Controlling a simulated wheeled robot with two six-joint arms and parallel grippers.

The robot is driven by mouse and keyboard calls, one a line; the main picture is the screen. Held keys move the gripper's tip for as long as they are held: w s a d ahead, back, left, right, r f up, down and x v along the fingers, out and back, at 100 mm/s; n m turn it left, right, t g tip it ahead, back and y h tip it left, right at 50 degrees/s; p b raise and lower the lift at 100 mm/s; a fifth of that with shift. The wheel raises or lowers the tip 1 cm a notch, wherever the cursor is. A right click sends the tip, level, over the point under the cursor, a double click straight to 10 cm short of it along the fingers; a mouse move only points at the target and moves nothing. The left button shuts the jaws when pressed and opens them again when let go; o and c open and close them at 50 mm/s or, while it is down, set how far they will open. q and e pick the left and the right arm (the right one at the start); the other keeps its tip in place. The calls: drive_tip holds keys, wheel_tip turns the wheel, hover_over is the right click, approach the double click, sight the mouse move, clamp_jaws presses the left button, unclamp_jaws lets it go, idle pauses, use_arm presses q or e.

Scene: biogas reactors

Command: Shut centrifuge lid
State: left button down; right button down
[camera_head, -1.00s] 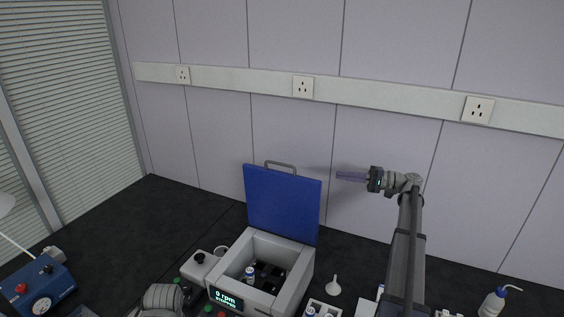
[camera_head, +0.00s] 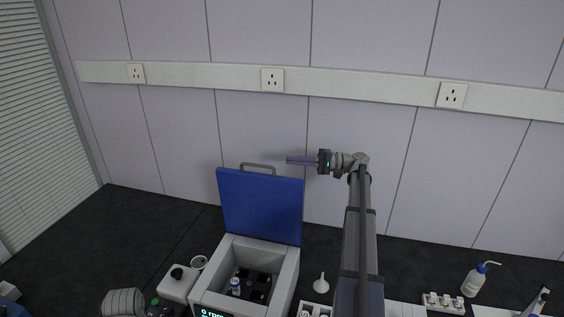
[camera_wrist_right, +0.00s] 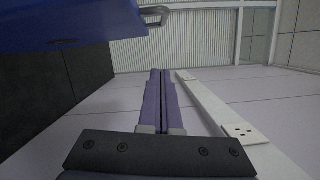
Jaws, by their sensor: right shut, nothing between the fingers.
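The centrifuge (camera_head: 284,284) stands on the dark bench with its blue lid (camera_head: 262,207) raised upright at the back. A grey handle (camera_head: 258,167) sits on the lid's top edge. A vial with a blue cap (camera_head: 235,287) is in the open chamber. My right gripper (camera_head: 290,160) is shut and empty, pointing left, to the right of the lid's top edge and apart from it. In the right wrist view, the closed fingers (camera_wrist_right: 158,100) point past the lid (camera_wrist_right: 75,22), whose handle (camera_wrist_right: 155,14) shows at the upper middle. My left gripper is not clearly visible.
A white funnel (camera_head: 321,284) and a vial rack (camera_head: 443,303) stand right of the centrifuge. A wash bottle (camera_head: 474,281) is farther right. The wall with sockets (camera_head: 272,79) is behind.

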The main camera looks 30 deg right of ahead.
drive_tip(key=w+a+r, duration=0.1)
drive_tip(key=w+a, duration=0.1)
drive_tip(key=a, duration=0.8)
drive_tip(key=shift+w+p, duration=0.25)
drive_tip(key=shift+p, duration=0.2)
drive_tip(key=shift+a, duration=0.15)
